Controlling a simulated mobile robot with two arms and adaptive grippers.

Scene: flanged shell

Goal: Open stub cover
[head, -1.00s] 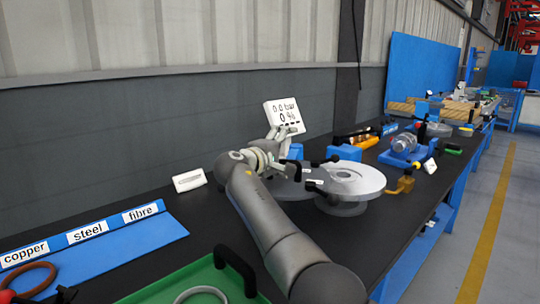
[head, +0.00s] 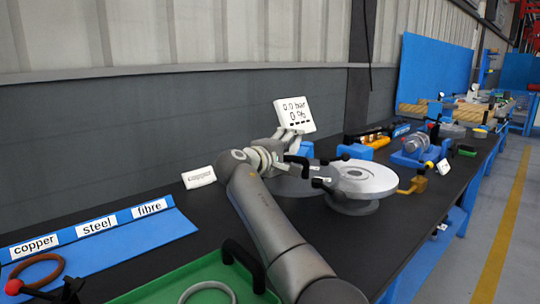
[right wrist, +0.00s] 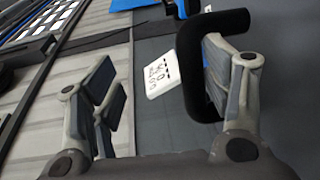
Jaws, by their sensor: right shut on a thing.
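A silver flanged disc (head: 362,177) stands on a round base on the black bench, right of my right gripper. A darker grey round part (head: 290,187) lies behind my arm, mostly hidden. I cannot tell which part is the stub cover. Black handles (head: 325,185) show at the disc's left edge. My right gripper (head: 290,150) is at the left side of the assembly. In the right wrist view, a thick black bent handle (right wrist: 243,22) lies against the right-hand finger; the left-hand finger pads stand well away from it. My left gripper is out of view.
A white display (head: 294,115) reading 0.0 bar and 0 % stands behind the gripper. A green tray (head: 150,295) with a ring is in front. A blue labelled rack (head: 110,240) lies left. A brass fitting (head: 416,185) and a blue-based device (head: 415,150) stand right.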

